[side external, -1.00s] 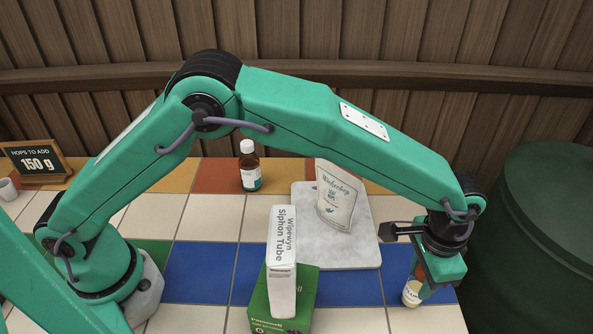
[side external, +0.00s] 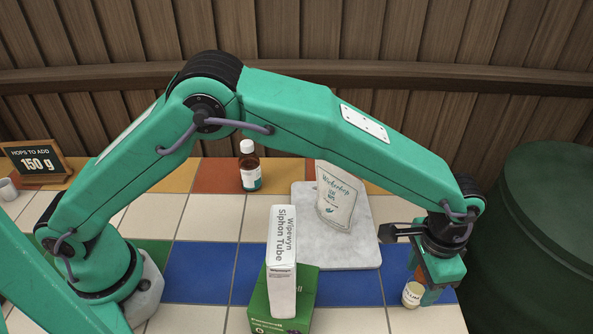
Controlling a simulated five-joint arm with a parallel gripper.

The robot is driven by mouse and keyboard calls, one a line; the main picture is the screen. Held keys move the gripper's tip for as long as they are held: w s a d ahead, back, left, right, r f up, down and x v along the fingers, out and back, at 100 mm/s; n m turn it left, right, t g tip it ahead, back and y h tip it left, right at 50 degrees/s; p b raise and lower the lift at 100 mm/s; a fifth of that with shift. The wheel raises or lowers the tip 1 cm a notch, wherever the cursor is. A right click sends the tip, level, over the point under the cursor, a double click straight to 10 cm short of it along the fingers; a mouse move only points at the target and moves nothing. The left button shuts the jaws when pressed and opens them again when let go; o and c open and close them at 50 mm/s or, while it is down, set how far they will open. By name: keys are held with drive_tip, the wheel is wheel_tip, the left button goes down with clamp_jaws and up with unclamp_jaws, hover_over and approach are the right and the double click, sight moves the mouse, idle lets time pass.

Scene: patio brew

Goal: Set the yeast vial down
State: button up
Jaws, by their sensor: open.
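The jaws are open. The finger and gripper body hide part of the vial's top and right side.
A hop pouch (side external: 336,197) stands on a marble board (side external: 365,240). A brown bottle (side external: 249,166) stands behind. A dark green barrel (side external: 540,220) is at right.

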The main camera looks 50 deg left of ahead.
wheel_tip(320, 180, up, 12)
drive_tip(key=shift+r, duration=0.1)
idle(0.5)
idle(0.5)
drive_tip(key=s+a+r+n+t, duration=0.1)
drive_tip(key=a+r, duration=0.3)
drive_tip(key=a, duration=0.4)
drive_tip(key=a+r+n+t+h, duration=0.1)
drive_tip(key=a+r, duration=0.2)
drive_tip(key=a, duration=0.4)
drive_tip(key=s+a+r+n, duration=0.15)
drive_tip(key=a+r, duration=0.25)
drive_tip(key=a, duration=0.4)
drive_tip(key=s+a+f+n+t, duration=0.1)
drive_tip(key=s+a+f+n, duration=0.1)
drive_tip(key=s+a, duration=0.5)
drive_tip(key=s+a+f+n+t+y, duration=0.1)
drive_tip(key=s+a+f+n+t, duration=0.1)
drive_tip(key=s+a, duration=0.6)
drive_tip(key=shift+s+a+t, duration=0.2)
drive_tip(key=shift+a+t, duration=0.1)
drive_tip(key=shift+a, duration=0.85)
